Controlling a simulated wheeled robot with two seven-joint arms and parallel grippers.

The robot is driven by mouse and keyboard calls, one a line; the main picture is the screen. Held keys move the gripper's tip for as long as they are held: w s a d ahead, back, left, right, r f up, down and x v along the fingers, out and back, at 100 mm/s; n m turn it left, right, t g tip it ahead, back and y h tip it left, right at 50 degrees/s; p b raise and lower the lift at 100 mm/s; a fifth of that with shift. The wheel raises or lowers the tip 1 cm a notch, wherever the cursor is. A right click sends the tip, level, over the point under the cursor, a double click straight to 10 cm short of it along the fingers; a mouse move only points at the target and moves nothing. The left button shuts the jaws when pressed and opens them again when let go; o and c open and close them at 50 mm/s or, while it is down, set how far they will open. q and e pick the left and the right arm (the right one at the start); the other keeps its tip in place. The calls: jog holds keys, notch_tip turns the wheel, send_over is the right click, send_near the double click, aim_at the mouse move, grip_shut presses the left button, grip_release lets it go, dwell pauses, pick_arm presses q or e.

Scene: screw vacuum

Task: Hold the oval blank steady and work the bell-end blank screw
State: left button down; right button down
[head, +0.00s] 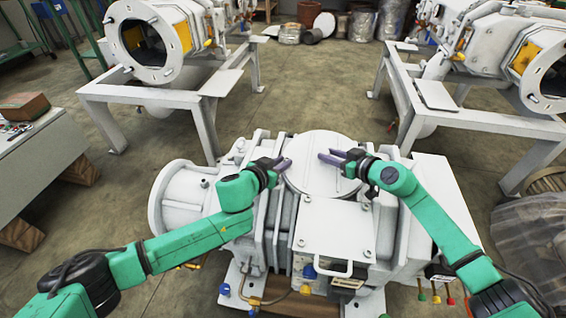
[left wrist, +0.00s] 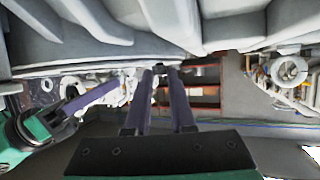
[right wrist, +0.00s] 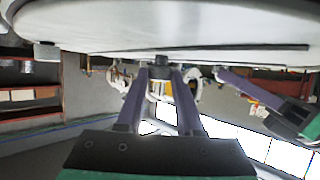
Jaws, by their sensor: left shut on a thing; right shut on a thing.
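The pale oval blank (head: 318,180) lies on top of the white machine, between my two grippers. My left gripper (head: 283,162) is at its left far edge, beside the ribbed casing. In the left wrist view, its purple fingers (left wrist: 160,72) close on a small dark piece (left wrist: 162,66). My right gripper (head: 332,156) is over the far right part of the blank. In the right wrist view, its fingers (right wrist: 161,70) close on a small dark piece (right wrist: 161,60) by the blank's white rim (right wrist: 160,25). I cannot tell which piece is the bell-end blank screw.
The machine has a box (head: 335,222) with a handle in front and a round flange (head: 170,198) at left. Two similar white machines stand on frames (head: 160,95) behind. A workbench (head: 40,150) is at left. Wrapped goods (head: 530,240) stand at right.

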pick_arm(q)
jog(key=m+g+h, duration=0.3)
jog(key=shift+w+a+r+m, duration=0.1)
jog(key=shift+w+a+m, duration=0.15)
jog(key=shift+m, duration=0.15)
jog(key=m+g, duration=0.1)
jog(key=m+g+h, duration=0.1)
jog(key=w+m+h, duration=0.1)
jog(key=shift+a+g, duration=0.25)
jog(key=shift+g, duration=0.15)
jog(key=shift+w+m+g+h, duration=0.3)
jog(key=shift+m+g+h, duration=0.1)
jog(key=shift+m+g, duration=0.4)
jog(key=shift+g, duration=0.5)
jog(key=shift+s+m, duration=0.2)
jog(key=shift+m, duration=0.2)
jog(key=shift+g, duration=0.3)
jog(key=c, duration=0.8)
grip_release()
jog(key=shift+o, duration=0.2)
jog(key=shift+a, duration=0.1)
